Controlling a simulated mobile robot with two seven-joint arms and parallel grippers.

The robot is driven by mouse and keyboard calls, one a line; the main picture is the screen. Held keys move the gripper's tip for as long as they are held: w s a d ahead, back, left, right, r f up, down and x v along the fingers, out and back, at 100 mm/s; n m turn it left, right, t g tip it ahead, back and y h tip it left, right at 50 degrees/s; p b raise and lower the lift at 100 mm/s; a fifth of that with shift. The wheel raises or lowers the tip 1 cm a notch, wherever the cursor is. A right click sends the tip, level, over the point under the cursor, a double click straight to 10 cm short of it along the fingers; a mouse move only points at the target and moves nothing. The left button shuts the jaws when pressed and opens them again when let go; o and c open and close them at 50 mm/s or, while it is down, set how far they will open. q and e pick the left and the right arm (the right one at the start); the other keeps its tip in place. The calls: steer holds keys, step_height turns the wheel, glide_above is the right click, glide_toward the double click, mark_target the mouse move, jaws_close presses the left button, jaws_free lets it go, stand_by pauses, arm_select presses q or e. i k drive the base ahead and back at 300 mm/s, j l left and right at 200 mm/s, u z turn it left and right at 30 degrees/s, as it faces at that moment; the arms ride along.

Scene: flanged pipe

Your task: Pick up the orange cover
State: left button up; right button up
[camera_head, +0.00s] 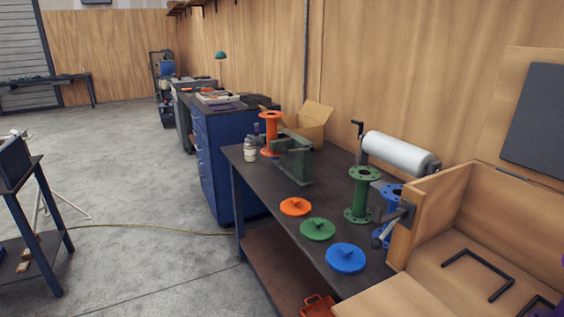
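The orange cover (295,206) is a flat round disc with a small raised grip on top. It lies flat on the dark workbench (262,190), near its front edge. The green cover (318,229) and the blue cover (345,258) lie in a row with it, toward the lower right. Neither of my grippers shows in the head view.
An orange flanged pipe (270,133) and a green one (362,194) stand on the bench; a blue one (391,193) is partly hidden. A dark green vise (293,158) stands behind the covers. Open floor (130,185) lies left.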

mark_target(295, 207)
steer(key=i+j+z, duration=0.1)
steer(key=i+j, duration=0.2)
steer(key=i+j+z, duration=0.15)
steer(key=j, duration=0.25)
steer(key=i+j+z, duration=0.1)
steer(key=i+j, duration=0.25)
steer(key=i+j+z, duration=0.1)
steer(key=i+j, duration=0.15)
steer(key=j, duration=0.15)
steer(key=i+j+z, duration=0.15)
steer(key=j, duration=0.3)
steer(key=i+j+z, duration=0.1)
steer(key=i+j, duration=0.2)
steer(key=j, duration=0.15)
steer(key=i+j+z, duration=0.15)
steer(key=j, duration=0.3)
steer(key=i+j+z, duration=0.1)
steer(key=j, duration=0.4)
steer(key=i, duration=0.1)
